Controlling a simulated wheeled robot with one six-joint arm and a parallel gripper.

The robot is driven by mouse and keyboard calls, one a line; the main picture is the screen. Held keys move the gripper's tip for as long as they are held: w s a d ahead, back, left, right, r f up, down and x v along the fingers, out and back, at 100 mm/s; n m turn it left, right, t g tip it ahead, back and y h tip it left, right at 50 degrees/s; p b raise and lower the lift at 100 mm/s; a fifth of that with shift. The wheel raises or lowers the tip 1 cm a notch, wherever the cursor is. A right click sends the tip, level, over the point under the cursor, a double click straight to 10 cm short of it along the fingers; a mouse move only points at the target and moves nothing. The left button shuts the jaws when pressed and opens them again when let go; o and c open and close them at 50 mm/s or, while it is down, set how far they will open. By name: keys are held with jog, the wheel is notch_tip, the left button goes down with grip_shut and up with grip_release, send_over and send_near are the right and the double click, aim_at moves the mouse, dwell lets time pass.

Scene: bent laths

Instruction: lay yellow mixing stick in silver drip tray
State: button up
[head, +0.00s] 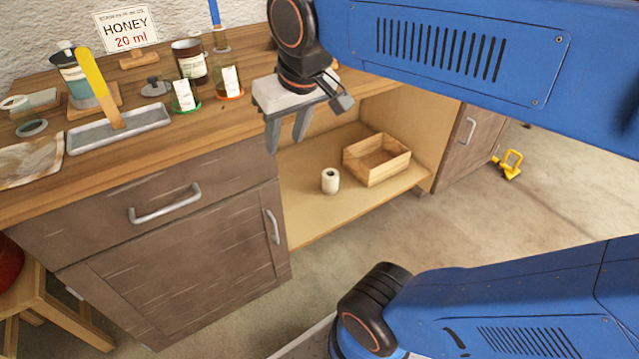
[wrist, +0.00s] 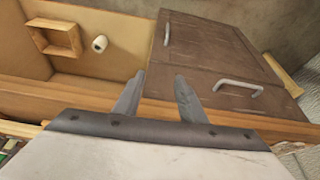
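The yellow mixing stick (head: 92,75) has a yellow upper part and a bare wood lower end. It slants up from the silver drip tray (head: 86,139), with its lower end over the tray floor and its upper end near a cup. I cannot tell whether it rests against the cup. My gripper (head: 286,142) is to the right of the tray, in front of the counter edge. It is open and empty, with a clear gap between its fingers in the wrist view (wrist: 158,80).
Behind the tray stand a cup (head: 66,62), a dark jar (head: 188,58), two small labelled glasses and a honey sign (head: 126,28). A cloth (head: 30,162) lies left of it. Below, an open shelf holds a wooden box (head: 362,174) and a white roll (head: 330,181).

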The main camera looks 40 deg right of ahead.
jog(key=s+d+f, duration=0.3)
jog(key=s+f, duration=0.4)
jog(key=f, duration=0.3)
jog(key=shift+f, duration=0.2)
dwell(0.6)
